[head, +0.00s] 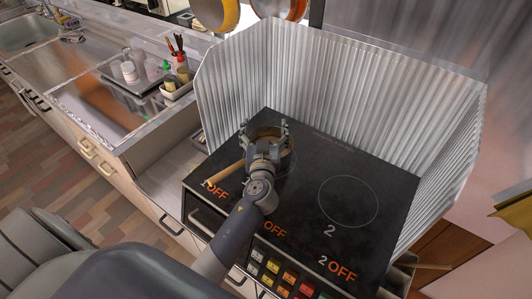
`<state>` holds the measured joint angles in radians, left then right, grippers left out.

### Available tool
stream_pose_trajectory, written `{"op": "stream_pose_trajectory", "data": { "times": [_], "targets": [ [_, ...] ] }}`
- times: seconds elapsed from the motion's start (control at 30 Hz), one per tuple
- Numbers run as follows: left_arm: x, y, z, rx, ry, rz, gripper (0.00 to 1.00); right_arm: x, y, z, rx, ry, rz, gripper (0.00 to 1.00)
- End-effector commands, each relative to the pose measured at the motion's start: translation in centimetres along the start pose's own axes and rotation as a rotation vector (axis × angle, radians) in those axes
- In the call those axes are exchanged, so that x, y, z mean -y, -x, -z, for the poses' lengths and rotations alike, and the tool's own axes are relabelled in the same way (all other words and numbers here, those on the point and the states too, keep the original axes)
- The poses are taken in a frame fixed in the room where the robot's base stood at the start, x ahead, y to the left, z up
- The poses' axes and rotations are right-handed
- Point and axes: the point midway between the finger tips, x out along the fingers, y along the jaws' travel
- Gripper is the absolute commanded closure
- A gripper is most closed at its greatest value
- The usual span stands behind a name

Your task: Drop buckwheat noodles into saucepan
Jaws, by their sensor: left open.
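My left gripper (265,134) is over the left burner of the black cooktop (305,197), with its two fingers spread apart. A saucepan (227,172) sits at that burner, largely hidden behind the gripper. What looks like its light wooden handle points down and left, and a brownish round part shows between the fingers. I cannot tell how far the fingers are above it. I cannot make out the buckwheat noodles as a separate thing. My right gripper is not in view.
A corrugated metal splash guard (345,95) stands around the back and sides of the cooktop. The right burner (348,201) is empty. A counter with a tray (130,90), a white container (129,71) and a utensil holder (178,87) is at the left, beyond it a sink (28,32).

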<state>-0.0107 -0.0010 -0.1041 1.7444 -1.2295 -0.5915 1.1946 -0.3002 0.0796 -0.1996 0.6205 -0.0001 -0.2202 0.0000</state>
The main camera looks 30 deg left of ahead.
Motion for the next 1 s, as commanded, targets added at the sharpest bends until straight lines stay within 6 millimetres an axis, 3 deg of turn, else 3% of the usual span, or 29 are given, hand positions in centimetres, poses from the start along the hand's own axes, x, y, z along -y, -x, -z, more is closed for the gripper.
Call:
{"op": "stream_pose_trajectory", "data": {
  "times": [0.17, 0.7, 1.0],
  "targets": [
    [-0.1, 1.0, -0.1, 0.002, 0.002, -0.001, 0.20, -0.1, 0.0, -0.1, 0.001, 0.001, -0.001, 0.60],
    [0.0, 10.6, -0.1, 0.003, 0.000, -0.001, 0.20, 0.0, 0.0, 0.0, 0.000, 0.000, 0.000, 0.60],
    [0.0, 12.1, 0.0, 0.000, 0.000, 0.000, 0.20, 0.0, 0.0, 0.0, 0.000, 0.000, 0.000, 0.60]
  ]
}}
